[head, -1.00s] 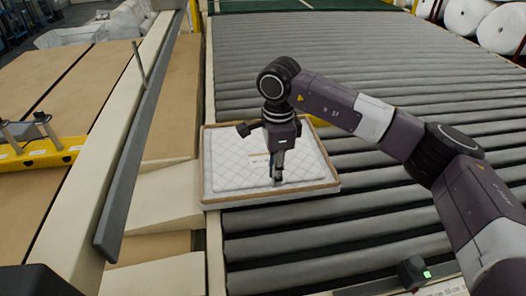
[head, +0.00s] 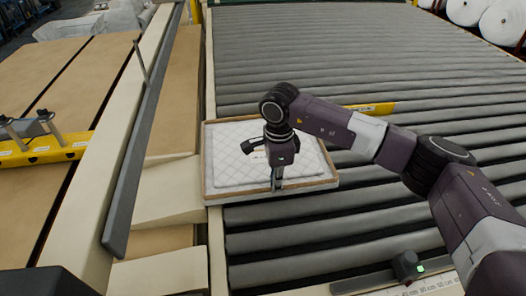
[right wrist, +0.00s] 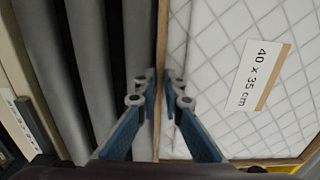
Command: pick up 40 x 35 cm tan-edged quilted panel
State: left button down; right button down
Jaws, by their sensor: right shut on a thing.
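The tan-edged quilted panel (head: 225,165) is white with a diamond stitch and a thin brown rim. In the head view it lies at the left side of the roller bed. In the right wrist view the panel (right wrist: 205,75) fills the right half, with a label reading "40 x 35 cm" (right wrist: 260,75). My right gripper (head: 277,184) points down at the panel's near edge. In the right wrist view its fingers (right wrist: 160,88) sit on either side of the brown rim, shut on it. My arm hides part of the panel. My left gripper is not in view.
Grey rollers (head: 330,75) stretch away behind and to the right of the panel. A dark guide rail (head: 138,150) runs along the left. A yellow bar (head: 370,108) shows behind my arm. White rolls (head: 500,20) stand at the far right.

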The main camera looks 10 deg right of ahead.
jog(key=shift+w+r, duration=0.1)
jog(key=shift+r, duration=0.05)
jog(key=shift+r, duration=0.2)
notch_tip(320, 180, up, 19)
jog(key=b, duration=0.5)
jog(key=shift+r, duration=0.2)
dwell(0.4)
